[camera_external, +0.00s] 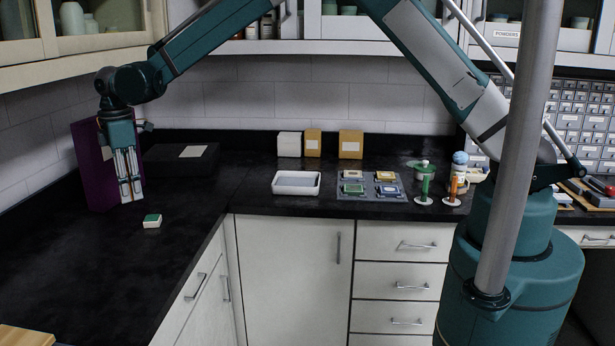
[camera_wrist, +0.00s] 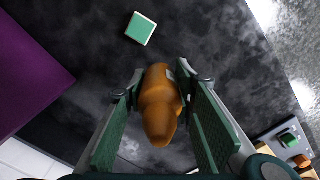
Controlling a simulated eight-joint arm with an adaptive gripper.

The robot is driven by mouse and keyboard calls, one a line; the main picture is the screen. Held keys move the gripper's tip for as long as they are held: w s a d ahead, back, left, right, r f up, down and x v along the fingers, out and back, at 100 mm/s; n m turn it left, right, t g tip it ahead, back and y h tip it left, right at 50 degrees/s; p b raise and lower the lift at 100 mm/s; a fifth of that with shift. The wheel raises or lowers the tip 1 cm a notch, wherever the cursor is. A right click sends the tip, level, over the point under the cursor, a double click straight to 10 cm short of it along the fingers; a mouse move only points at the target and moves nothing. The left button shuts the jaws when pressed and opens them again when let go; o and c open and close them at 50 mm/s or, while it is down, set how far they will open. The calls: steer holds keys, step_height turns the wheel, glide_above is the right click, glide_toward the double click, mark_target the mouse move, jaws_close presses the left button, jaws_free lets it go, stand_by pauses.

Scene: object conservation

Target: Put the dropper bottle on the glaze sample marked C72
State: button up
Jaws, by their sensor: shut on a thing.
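My gripper (camera_external: 131,198) hangs over the left counter, pointing down. In the wrist view, my gripper (camera_wrist: 160,75) is shut on an amber-brown dropper bottle (camera_wrist: 158,106), with one finger pad on each side. The bottle's narrow end faces the camera. In the external view the bottle is hard to make out between the fingers. A green-topped white glaze sample (camera_external: 152,220) lies alone on the dark counter, just right of and in front of my gripper; it also shows in the wrist view (camera_wrist: 141,29). Several other samples lie on a grey tray (camera_external: 371,197). No code is readable.
A purple panel (camera_external: 92,165) stands close behind my gripper. A wooden board (camera_external: 22,336) lies at the near left. The left counter around the lone sample is clear.

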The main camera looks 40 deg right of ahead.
glide_above(152, 217)
steer(key=shift+r, duration=0.3)
steer(key=shift+s+f, duration=0.1)
steer(key=shift+f, duration=3.05)
steer(key=shift+f, duration=1.9)
steer(key=shift+f, duration=0.15)
steer(key=o, duration=0.9)
steer(key=shift+r, duration=0.2)
